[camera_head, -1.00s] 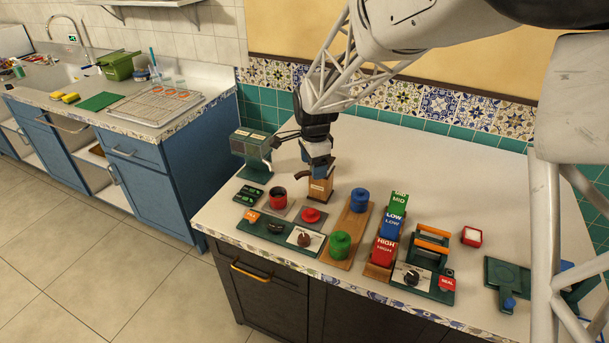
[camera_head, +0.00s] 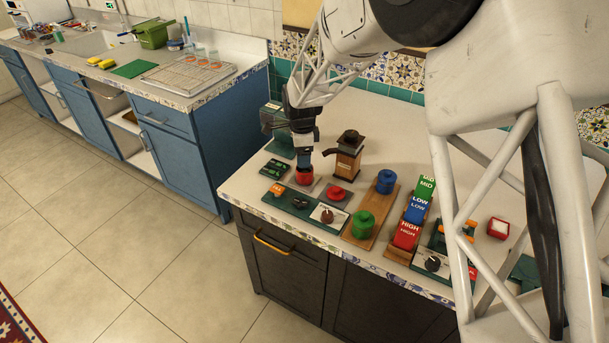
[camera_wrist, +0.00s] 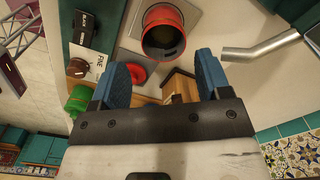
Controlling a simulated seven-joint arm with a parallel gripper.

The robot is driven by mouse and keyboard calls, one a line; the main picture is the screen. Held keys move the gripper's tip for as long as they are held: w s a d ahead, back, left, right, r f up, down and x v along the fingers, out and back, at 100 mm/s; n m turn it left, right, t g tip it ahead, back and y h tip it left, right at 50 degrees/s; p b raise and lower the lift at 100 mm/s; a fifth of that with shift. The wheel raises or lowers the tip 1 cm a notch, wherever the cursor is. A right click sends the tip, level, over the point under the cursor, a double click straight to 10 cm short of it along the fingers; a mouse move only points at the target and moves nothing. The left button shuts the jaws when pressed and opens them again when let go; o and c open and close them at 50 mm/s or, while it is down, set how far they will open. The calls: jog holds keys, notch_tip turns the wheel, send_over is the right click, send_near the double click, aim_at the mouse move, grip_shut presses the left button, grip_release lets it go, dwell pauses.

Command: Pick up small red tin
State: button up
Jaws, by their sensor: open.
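A small round red tin (camera_head: 305,178) stands on a grey pad near the left end of the counter. In the wrist view the red tin (camera_wrist: 163,32) is open at the top with a dark inside. My gripper (camera_head: 304,160) is directly above it or at its rim in the head view, fingers down. In the wrist view the two blue fingers of my gripper (camera_wrist: 163,75) are spread apart with nothing between them. The tin shows beyond the fingertips, roughly centred between them. I cannot tell whether the fingers touch it.
A wooden grinder (camera_head: 348,155) stands just right of my gripper. A green appliance (camera_head: 275,115) with a metal spout (camera_wrist: 262,47) is behind. A red knob (camera_head: 337,193), green canister (camera_head: 363,224) and blue canister (camera_head: 386,181) are to the right. A square red container (camera_head: 498,228) lies farther right.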

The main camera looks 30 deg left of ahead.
aim_at(304, 169)
jog(key=shift+f, duration=1.15)
jog(key=shift+w+d+f, duration=0.1)
jog(key=shift+w+f, duration=0.05)
jog(key=shift+f, duration=1.15)
jog(key=shift+w+d+f, duration=0.1)
jog(key=shift+w+f, duration=0.05)
jog(key=shift+f, duration=1.15)
jog(key=c, duration=0.8)
jog(key=shift+r, duration=0.1)
